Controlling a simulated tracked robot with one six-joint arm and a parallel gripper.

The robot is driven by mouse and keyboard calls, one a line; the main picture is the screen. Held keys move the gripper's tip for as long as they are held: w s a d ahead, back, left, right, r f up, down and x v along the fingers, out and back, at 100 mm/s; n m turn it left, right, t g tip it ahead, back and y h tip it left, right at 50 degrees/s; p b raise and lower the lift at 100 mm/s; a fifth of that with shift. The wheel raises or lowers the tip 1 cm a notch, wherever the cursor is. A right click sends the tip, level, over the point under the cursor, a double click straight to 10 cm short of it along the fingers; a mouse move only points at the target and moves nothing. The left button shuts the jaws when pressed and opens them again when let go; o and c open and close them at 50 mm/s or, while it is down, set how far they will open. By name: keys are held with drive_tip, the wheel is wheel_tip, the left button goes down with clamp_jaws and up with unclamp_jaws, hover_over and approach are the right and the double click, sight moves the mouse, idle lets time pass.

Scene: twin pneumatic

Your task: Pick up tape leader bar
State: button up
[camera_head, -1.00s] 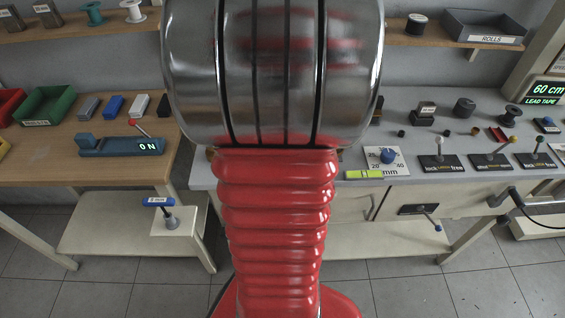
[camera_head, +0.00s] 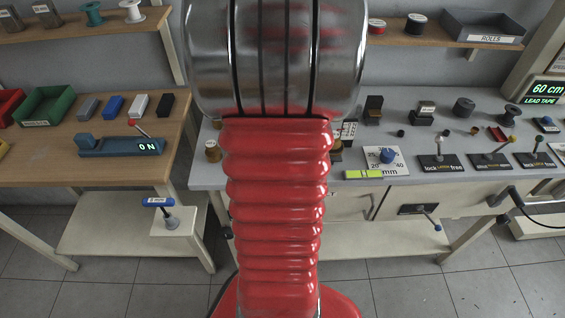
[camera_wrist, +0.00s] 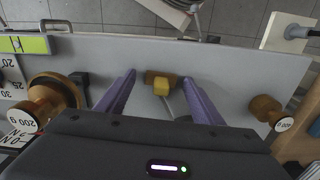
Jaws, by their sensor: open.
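In the wrist view, a small brown bar with a yellow block on it (camera_wrist: 161,84) lies on the grey bench top near its edge. It looks like the tape leader bar, but I see no label on it. My gripper (camera_wrist: 158,78) is open, with its two purple fingers on either side of the bar and a gap on both sides. I cannot tell how high the fingers are above the bench. In the head view my own arm hides the gripper and the bar.
A yellow-green level (camera_wrist: 24,44) and a round brass piece (camera_wrist: 58,92) lie left of the fingers. A brass weight (camera_wrist: 264,108) stands to the right. A wooden table (camera_head: 60,168) stands at left.

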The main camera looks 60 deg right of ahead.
idle(0.3)
drive_tip(key=c, duration=1.2)
drive_tip(key=shift+o, duration=0.2)
drive_tip(key=shift+r, duration=0.1)
wheel_tip(320, 180, up, 10)
drive_tip(key=shift+f, duration=0.1)
idle(0.3)
